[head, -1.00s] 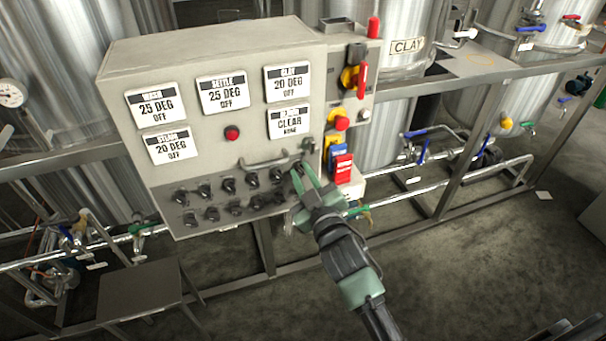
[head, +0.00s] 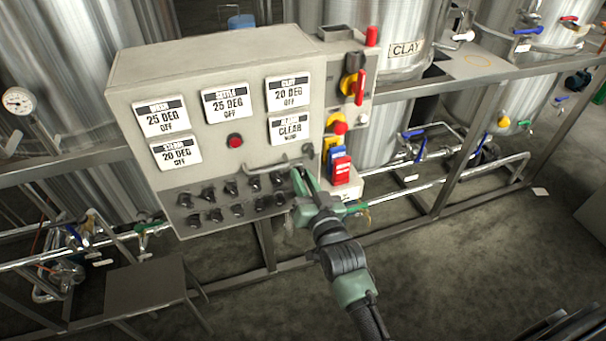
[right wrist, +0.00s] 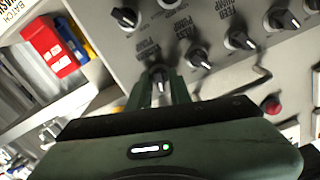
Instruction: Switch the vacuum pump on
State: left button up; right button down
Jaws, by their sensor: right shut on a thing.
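A grey control panel (head: 225,130) carries two rows of black rotary knobs along its sloped lower part. My right gripper (head: 304,176) is at the right end of the upper row. In the right wrist view, its two green fingers (right wrist: 161,85) are shut on a black knob (right wrist: 160,72) with a pale pointer line. The label above this knob seems to end in "PUMP"; its first word is hard to read, so I cannot confirm it is the vacuum pump switch. The fingers partly hide the knob. My left gripper is not in view.
Neighbouring knobs (right wrist: 199,59) sit close beside the fingers. A metal handle bar (head: 270,165) juts out above the knob rows. Red and blue boxes (head: 341,169) and a red-handled yellow switch (head: 352,84) are to the right. A low stool (head: 150,283) stands in front at left.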

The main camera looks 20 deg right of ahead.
jog(key=shift+m+p, duration=0.4)
jog(key=shift+m, duration=0.7)
jog(key=c, duration=1.5)
grip_release()
jog(key=s+b, duration=0.1)
jog(key=s, duration=0.7)
jog(key=shift+d, duration=0.15)
